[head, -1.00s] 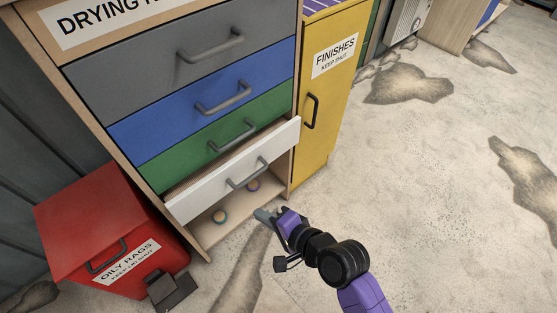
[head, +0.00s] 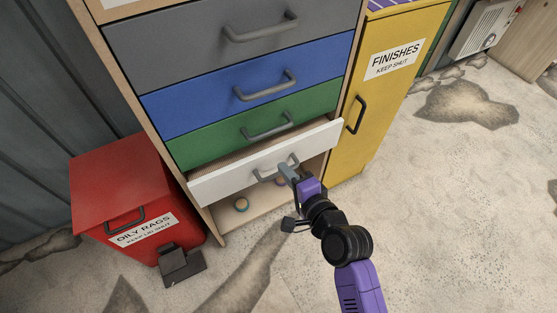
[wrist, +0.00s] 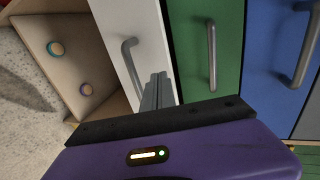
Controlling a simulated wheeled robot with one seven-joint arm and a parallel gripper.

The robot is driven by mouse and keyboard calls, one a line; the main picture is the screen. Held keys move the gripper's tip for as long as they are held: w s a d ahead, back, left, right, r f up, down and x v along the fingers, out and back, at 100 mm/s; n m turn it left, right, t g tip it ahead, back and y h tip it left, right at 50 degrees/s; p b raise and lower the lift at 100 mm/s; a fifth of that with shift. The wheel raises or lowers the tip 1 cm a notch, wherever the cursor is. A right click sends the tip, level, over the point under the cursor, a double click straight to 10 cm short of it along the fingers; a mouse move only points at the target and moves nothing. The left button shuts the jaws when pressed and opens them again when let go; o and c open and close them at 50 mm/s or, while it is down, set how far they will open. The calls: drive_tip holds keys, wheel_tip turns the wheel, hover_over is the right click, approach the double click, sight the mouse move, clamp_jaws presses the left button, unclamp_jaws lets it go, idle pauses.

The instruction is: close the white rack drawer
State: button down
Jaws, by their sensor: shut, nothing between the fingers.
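The white drawer (head: 230,180) is the lowest of the rack's drawers and stands partly open, its front out past the green one above. It has a grey bar handle, which shows in the wrist view (wrist: 130,62). My gripper (head: 287,172) is shut and empty, its fingertips right at the right part of the white drawer's handle. In the wrist view the closed fingers (wrist: 157,90) lie over the white front beside the handle. I cannot tell whether they touch it.
Green (head: 225,140), blue (head: 200,98) and grey (head: 165,50) drawers above look shut. Two small rolls lie on the open shelf (head: 235,225) below. A red oily rags bin (head: 115,190) stands left, a yellow cabinet (head: 385,100) right. Floor (head: 450,220) at right is free.

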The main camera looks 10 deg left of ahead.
sight(271, 151)
drive_tip(key=shift+w+a, duration=0.65)
drive_tip(key=shift+w, duration=0.2)
drive_tip(key=shift+w+a, duration=0.6)
drive_tip(key=shift+w, duration=0.25)
drive_tip(key=shift+w+a, duration=0.4)
drive_tip(key=shift+w, duration=0.2)
drive_tip(key=shift+w+a, duration=0.35)
drive_tip(key=shift+w, duration=0.2)
